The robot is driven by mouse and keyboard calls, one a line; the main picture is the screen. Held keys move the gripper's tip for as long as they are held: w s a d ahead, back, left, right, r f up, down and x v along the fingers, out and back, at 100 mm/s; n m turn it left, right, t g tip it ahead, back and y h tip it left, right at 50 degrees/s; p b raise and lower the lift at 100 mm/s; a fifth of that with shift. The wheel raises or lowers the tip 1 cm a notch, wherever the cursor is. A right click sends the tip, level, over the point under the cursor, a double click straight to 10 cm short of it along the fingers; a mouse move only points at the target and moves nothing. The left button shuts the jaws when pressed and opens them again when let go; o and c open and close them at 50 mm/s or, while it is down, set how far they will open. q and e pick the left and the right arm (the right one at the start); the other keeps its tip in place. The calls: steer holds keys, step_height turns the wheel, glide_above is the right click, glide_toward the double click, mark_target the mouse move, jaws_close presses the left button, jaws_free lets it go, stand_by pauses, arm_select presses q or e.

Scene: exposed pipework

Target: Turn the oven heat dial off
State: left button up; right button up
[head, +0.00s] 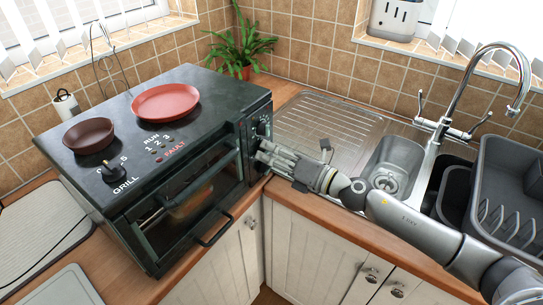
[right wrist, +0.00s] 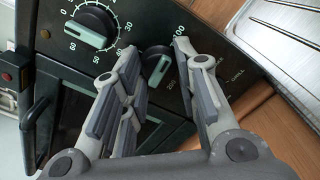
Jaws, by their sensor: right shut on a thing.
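The oven (head: 225,95) is a black countertop unit at the left in the head view, with its dial panel on its right front side. The heat dial (right wrist: 157,68) is black with a grey-green grip bar and markings such as 100, 200 and GRILL, partly hidden by my fingers. My right gripper (head: 262,150) reaches the panel from the right. In the right wrist view its fingers (right wrist: 156,52) lie on both sides of the heat dial and are shut on it. The dial's exact setting is hard to read. My left gripper is not in view.
A timer dial (right wrist: 90,28) sits beside the heat dial. The oven's glass door is shut, with its handle (head: 215,230) in front. A red plate (head: 165,102) and a brown plate (head: 88,135) rest on top. The sink (head: 397,160) and a grey dish rack (head: 500,195) are at right.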

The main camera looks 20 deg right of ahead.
steer(key=n+b, duration=0.1)
steer(key=n, duration=0.3)
steer(key=shift+f+n, duration=0.15)
steer(key=shift+n, duration=0.15)
steer(key=n+b, duration=0.1)
steer(key=n, duration=0.3)
steer(key=shift+n, duration=0.3)
steer(key=n, duration=0.4)
steer(key=shift+b, duration=0.4)
steer(key=shift+d+n, duration=0.1)
steer(key=shift+n, duration=2)
steer(key=o, duration=1)
steer(key=shift+w, duration=0.1)
